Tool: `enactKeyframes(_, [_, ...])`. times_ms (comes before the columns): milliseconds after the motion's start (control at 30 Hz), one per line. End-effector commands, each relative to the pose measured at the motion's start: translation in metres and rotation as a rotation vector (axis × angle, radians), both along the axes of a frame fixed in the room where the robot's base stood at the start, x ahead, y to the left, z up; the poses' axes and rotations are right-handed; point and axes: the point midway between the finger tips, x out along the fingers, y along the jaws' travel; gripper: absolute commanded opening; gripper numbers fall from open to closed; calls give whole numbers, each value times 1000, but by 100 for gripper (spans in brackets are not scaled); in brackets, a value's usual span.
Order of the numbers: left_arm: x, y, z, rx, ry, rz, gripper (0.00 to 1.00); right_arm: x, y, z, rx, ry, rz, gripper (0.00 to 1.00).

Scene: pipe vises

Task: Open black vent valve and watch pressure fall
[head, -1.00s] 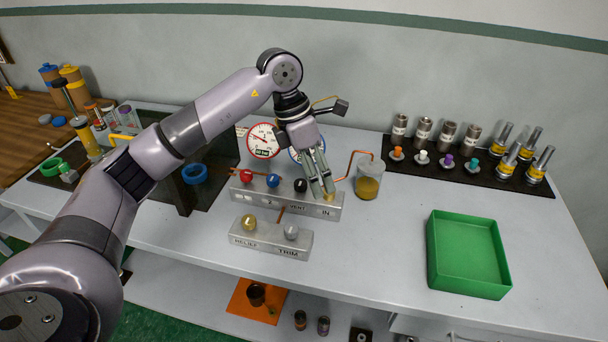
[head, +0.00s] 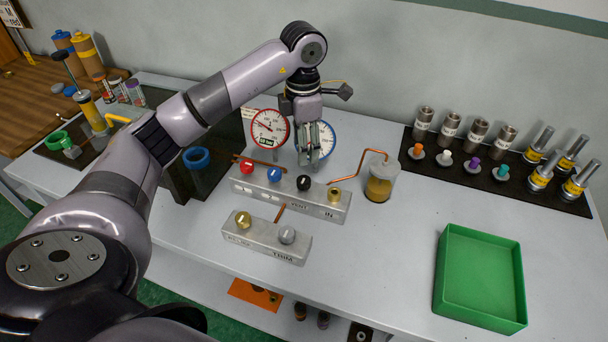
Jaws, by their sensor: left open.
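The black vent valve knob (head: 304,183) stands on the rear grey manifold block (head: 262,190), above a label that reads VENT. Red (head: 246,169), blue (head: 274,175) and yellow (head: 334,195) knobs share that block. A red-rimmed pressure gauge (head: 269,129) stands behind it; its needle is too small to read exactly. A blue-rimmed gauge (head: 328,139) is partly hidden by my left gripper. My left gripper (head: 315,160) points down, open and empty, above and just behind the black knob, apart from it. My right gripper is out of view.
A front block (head: 265,243) carries a gold and a silver knob. A copper tube runs to a jar (head: 380,183) of yellowish liquid at the right. A green tray (head: 480,315) lies front right. Metal cylinders stand on a black mat (head: 500,177). The table between is clear.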

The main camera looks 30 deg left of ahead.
Motion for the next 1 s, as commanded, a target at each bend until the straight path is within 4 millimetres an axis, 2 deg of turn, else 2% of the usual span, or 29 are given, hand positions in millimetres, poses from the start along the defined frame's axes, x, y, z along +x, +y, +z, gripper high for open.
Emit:
enactKeyframes(133, [-1, 0, -32, -1, 7, 2, 49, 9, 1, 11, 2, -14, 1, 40])
enactKeyframes(300, [-1, 0, -67, -1, 3, 1, 49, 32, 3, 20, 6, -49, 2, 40])
enactKeyframes(500, [0, -1, -96, -2, 3, 0, 49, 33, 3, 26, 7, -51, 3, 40])
enactKeyframes(667, [0, 0, -106, 0, 0, 0, 49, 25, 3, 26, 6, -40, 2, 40])
enactKeyframes(933, [0, 0, -108, -1, -1, 0, 49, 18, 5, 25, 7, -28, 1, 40])
enactKeyframes(1000, [0, 0, -108, -1, -1, 0, 45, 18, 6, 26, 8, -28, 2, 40])
